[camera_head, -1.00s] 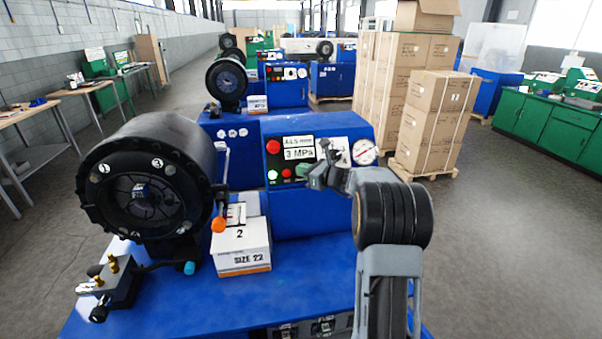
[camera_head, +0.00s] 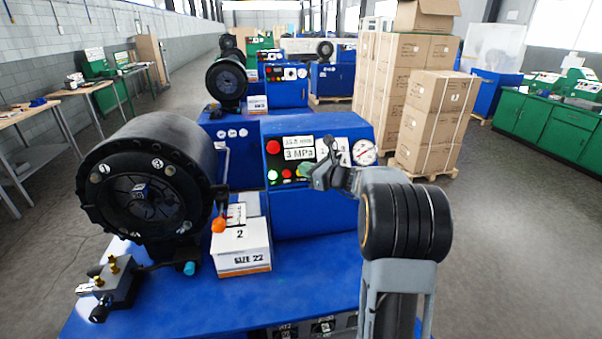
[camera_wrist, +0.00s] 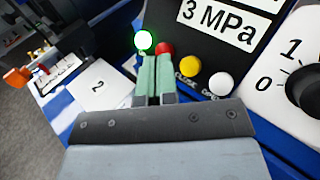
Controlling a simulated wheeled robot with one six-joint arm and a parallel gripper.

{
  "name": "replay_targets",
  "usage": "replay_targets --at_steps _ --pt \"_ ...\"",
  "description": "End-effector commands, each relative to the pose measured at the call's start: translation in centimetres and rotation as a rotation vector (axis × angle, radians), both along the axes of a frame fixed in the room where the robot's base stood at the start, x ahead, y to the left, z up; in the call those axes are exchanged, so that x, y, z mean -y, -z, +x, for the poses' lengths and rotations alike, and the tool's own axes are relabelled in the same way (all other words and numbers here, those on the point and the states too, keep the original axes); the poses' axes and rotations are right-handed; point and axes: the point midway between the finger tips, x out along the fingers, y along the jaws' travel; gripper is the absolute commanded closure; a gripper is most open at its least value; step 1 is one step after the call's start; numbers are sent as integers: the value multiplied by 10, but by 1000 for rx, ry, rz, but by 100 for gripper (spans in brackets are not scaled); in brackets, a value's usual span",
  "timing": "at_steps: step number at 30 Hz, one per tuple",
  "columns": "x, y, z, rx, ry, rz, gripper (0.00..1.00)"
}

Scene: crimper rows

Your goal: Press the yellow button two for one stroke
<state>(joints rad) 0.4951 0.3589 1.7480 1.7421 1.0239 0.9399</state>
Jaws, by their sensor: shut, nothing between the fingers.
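The yellow button (camera_wrist: 190,64) is on the black control panel, above the word CLOSE, in the wrist view. A white button (camera_wrist: 221,83) is to its right, and a red button (camera_wrist: 165,48) and a lit green button (camera_wrist: 144,40) are to its left. My gripper (camera_wrist: 157,58) is shut and empty, with its green fingers left of the yellow button, their tips close to the red and green ones. I cannot tell whether they touch the panel. In the head view my gripper (camera_head: 305,172) is in front of the panel and hides the yellow button.
The black crimper head (camera_head: 145,150) stands left of the panel. A white box marked 2 (camera_head: 240,256) sits on the blue bench (camera_head: 300,275). A gauge (camera_head: 364,152) and a rotary knob (camera_wrist: 308,88) are right of the buttons. Cartons (camera_head: 435,110) stand behind at the right.

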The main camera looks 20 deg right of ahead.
Motion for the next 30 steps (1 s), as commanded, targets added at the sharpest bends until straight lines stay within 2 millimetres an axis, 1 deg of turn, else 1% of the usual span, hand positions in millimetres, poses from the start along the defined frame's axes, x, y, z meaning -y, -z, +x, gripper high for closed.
replay_targets --at_steps 3,9,30 --pt "-1 -7 -9 1 1 -1 100" --pt "-3 -12 -17 0 0 0 100" --pt "-4 -12 -18 0 0 0 100"
